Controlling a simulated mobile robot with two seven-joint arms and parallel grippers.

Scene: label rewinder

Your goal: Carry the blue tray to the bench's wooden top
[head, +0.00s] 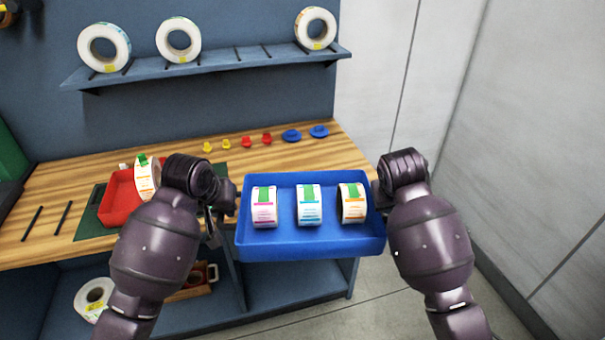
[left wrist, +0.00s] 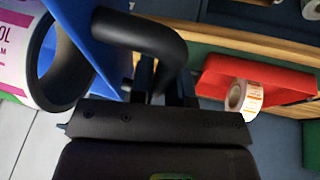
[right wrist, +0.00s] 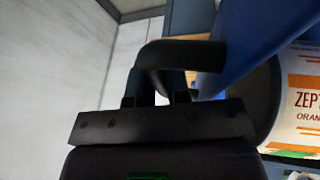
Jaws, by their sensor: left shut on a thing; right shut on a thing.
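The blue tray (head: 310,247) is held level between my two arms in the head view, in front of the bench's right part. It carries three label rolls: one with purple print (head: 265,208), one with blue print (head: 309,206) and one with orange print (head: 352,204). My left gripper (head: 232,197) is shut on the tray's left side. My right gripper (head: 378,196) is shut on its right side. The tray wall shows beside the fingers in the left wrist view (left wrist: 82,28) and the right wrist view (right wrist: 240,40). The bench's wooden top (head: 318,151) lies behind the tray.
A red tray (head: 118,204) with a label roll (head: 147,178) sits on the bench's left part. Small yellow and red pieces and blue knobs (head: 291,135) line the back. A shelf (head: 215,63) with rolls hangs above. A grey wall (head: 540,130) stands at right.

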